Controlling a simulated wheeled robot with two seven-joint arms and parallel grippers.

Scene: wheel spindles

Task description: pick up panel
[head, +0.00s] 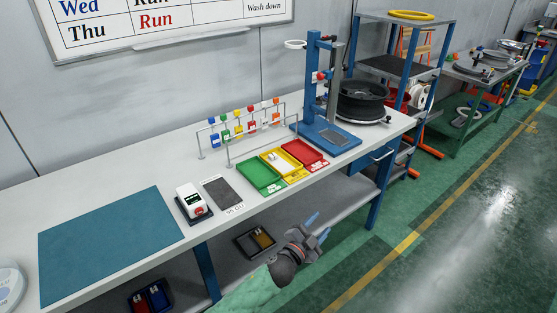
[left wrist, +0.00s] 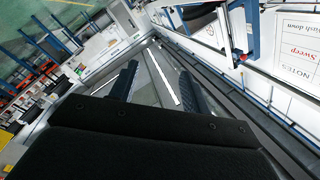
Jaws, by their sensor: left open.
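My left gripper (head: 317,228) is in front of the bench, over the green floor, with its blue fingertips apart and nothing between them. Its two fingers also stand apart in the left wrist view (left wrist: 159,84). No object is certain to be the panel. A flat dark grey plate (head: 222,192) with a white label strip lies on the bench, left of the trays and apart from my gripper. My right gripper is not in view.
On the bench (head: 130,176) are a teal mat (head: 110,240), a small white device (head: 193,202), green (head: 260,176), yellow (head: 281,162) and red (head: 305,154) trays, a rack of coloured tags (head: 246,126) and a blue press (head: 325,134). A dark tray (head: 255,242) sits on the lower shelf.

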